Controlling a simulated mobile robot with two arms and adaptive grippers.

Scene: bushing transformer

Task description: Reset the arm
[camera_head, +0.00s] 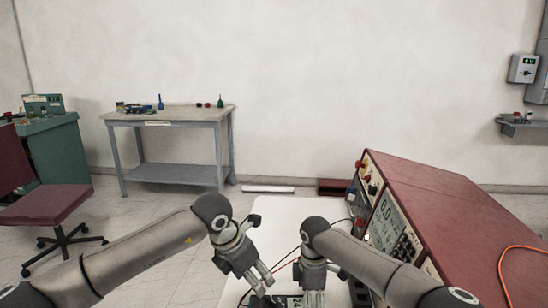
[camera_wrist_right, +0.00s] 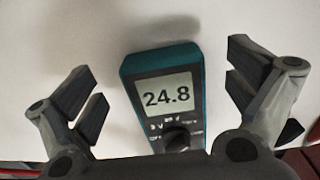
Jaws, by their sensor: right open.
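My right arm comes in from the right in the head view, with its gripper (camera_head: 314,285) low over the white table (camera_head: 285,215). In the right wrist view the right gripper (camera_wrist_right: 165,88) is open, its fingers wide apart with nothing between them. A teal handheld meter (camera_wrist_right: 163,92) reading 24.8 lies on the white surface beyond and between the fingers. My left gripper (camera_head: 262,282) is over the same table, to the left of the right gripper. Its fingers point down and to the right; their opening is too small to judge.
A red instrument case (camera_head: 440,215) with a front panel of displays and knobs stands close on the right. Dark and red cables (camera_head: 285,262) run near the grippers. A grey workbench (camera_head: 170,118) and a red chair (camera_head: 45,205) are farther back left.

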